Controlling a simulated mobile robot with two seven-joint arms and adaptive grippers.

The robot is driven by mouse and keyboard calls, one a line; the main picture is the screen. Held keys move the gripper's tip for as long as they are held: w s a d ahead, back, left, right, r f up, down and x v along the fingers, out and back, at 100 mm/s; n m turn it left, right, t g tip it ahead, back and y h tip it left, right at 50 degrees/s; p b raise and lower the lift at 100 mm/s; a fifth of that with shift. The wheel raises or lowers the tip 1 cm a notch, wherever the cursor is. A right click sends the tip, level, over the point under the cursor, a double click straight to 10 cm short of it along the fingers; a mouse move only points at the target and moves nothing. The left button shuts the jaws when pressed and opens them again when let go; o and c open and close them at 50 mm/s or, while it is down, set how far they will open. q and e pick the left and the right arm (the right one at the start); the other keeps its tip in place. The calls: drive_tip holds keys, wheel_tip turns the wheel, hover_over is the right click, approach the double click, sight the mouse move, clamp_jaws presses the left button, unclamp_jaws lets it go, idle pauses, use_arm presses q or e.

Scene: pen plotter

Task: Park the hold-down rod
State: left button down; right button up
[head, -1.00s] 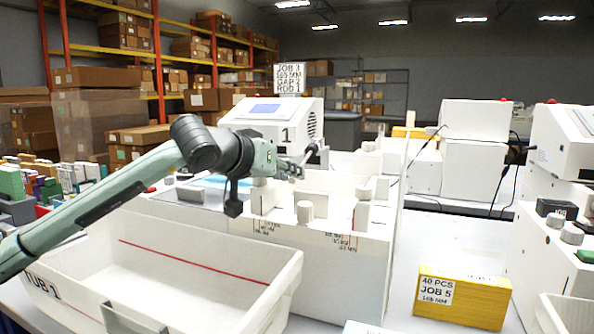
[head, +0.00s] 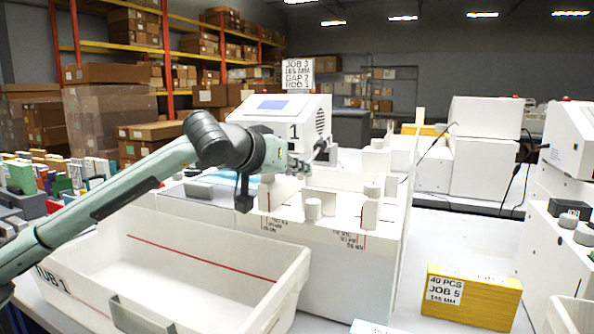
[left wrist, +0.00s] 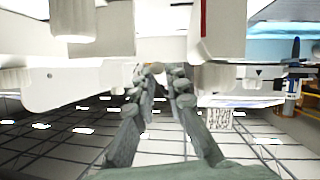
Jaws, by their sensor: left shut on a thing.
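My left gripper (head: 305,165) reaches over the white plotter machine marked 1 from the left. It is shut at the back of the low white guides. A short thin piece with a dark end, which looks like the hold-down rod (head: 319,150), sticks up and to the right from its fingertips. In the left wrist view the two fingers (left wrist: 158,82) close around a small pale part, and most of the rod is hidden. The white plotter housing (head: 288,118) stands behind. A white post (head: 313,209) and marked guides stand in front of the gripper. My right gripper is not in view.
A white tub (head: 190,262) labelled TUB 1 stands in front of the machine. A yellow block (head: 470,297) labelled JOB 5 lies at front right. A sign (head: 298,73) reads JOB 3, GAP 2, ROD 1. Bare table shows between the machine and the yellow block.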

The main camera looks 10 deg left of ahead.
use_arm(q)
wheel_tip(320, 180, up, 10)
drive_tip(key=g+y, duration=0.2)
drive_tip(key=g, duration=0.4)
drive_tip(key=shift+w+r+n+g+y, duration=0.15)
drive_tip(key=shift+w+n+g+y, duration=0.15)
drive_tip(key=shift+w, duration=0.05)
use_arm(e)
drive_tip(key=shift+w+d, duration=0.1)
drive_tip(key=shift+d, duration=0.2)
use_arm(q)
drive_tip(key=shift+d, duration=0.1)
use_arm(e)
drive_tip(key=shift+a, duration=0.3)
